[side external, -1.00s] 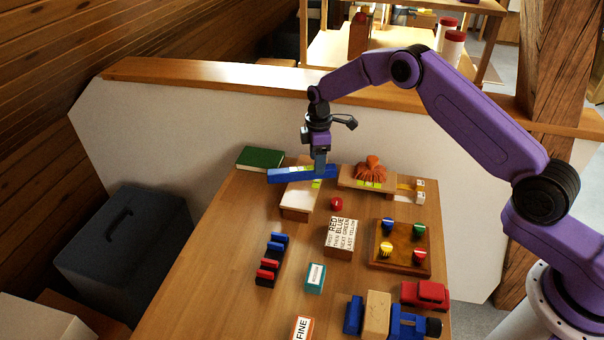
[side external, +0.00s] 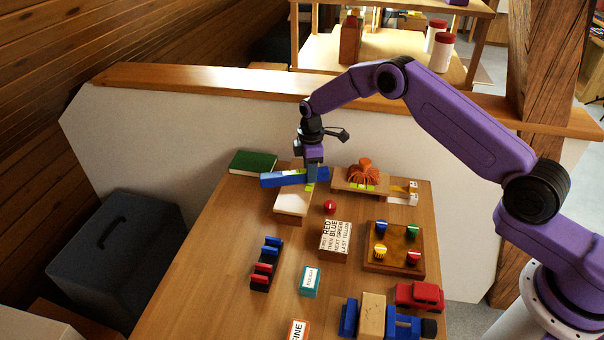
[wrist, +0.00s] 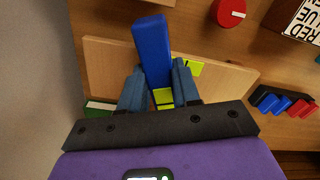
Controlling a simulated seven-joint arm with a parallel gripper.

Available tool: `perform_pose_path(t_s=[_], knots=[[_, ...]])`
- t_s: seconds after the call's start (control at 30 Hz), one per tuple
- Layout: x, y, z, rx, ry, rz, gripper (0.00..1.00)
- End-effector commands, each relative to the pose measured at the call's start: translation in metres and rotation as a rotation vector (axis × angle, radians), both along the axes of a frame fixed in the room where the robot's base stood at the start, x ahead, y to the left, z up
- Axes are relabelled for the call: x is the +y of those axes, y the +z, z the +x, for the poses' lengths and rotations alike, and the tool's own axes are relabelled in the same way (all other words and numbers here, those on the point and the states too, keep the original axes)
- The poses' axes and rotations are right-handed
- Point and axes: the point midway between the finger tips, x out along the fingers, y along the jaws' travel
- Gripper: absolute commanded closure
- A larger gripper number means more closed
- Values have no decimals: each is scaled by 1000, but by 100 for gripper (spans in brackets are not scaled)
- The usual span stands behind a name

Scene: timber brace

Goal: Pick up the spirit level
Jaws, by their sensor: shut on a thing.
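The spirit level is a long blue bar (side external: 283,180) at the far left of the table in the side view. I cannot tell how much gap lies under the bar.
A green book (side external: 253,162) lies left behind the bar. A board with an orange octopus-like figure (side external: 364,173) stands to the right. The table's left front is clear.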

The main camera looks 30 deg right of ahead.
Motion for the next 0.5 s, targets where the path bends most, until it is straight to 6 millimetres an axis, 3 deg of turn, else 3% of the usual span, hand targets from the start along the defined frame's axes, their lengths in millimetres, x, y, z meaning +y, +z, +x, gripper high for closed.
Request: perform_pose_path(t_s=[0.17, 0.37, 0.5], knots=[[0, 6, 0, 2, 0, -1, 100], [0, 32, 0, -1, 0, -1, 100], [-2, 46, -13, 2, 0, -2, 100]])
